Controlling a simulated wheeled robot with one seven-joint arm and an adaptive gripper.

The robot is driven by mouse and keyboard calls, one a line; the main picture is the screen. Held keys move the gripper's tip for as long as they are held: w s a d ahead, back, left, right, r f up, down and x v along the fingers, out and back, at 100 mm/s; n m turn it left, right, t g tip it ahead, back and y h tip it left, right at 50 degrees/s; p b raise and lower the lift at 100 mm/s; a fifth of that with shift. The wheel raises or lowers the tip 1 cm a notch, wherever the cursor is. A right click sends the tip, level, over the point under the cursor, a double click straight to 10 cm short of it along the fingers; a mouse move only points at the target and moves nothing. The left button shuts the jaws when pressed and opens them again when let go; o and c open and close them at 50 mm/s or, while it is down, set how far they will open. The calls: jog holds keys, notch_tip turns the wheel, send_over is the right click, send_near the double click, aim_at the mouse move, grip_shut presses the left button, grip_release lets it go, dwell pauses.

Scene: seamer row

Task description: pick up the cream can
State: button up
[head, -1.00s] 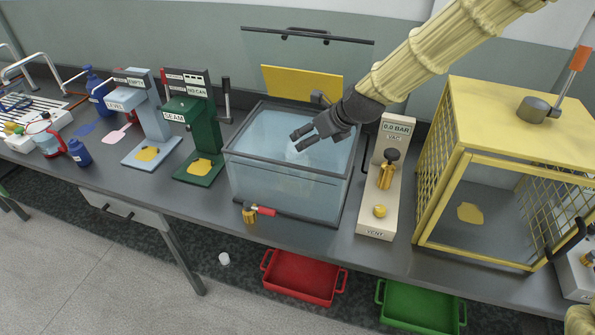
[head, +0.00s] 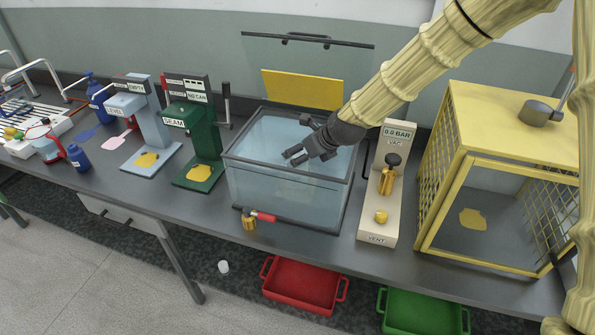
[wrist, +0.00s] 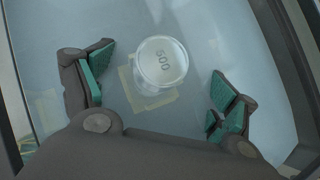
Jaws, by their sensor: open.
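A pale, whitish can (wrist: 161,62) with "500" on its round top stands in the glass water tank (head: 232,187), seen from above in the wrist view. It stands over a faint yellowish square patch on the tank floor. My gripper (head: 303,147) is open over the tank in the head view. In the wrist view its green-padded fingers (wrist: 160,92) are spread to the left and right of the can, touching nothing that I can see. The can lies beyond the fingertips; the exact gap is unclear. In the head view the can cannot be made out clearly.
The tank's walls and rim surround the space under my gripper. A raised lid (head: 307,65) stands behind it. A green seamer (head: 205,145) is on the left; a vacuum panel (head: 376,225) and yellow cage (head: 520,125) are on the right. A small white object (head: 223,266) lies on the floor.

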jog(key=shift+p+x, duration=1)
jog(key=shift+x, duration=1.6)
grip_shut()
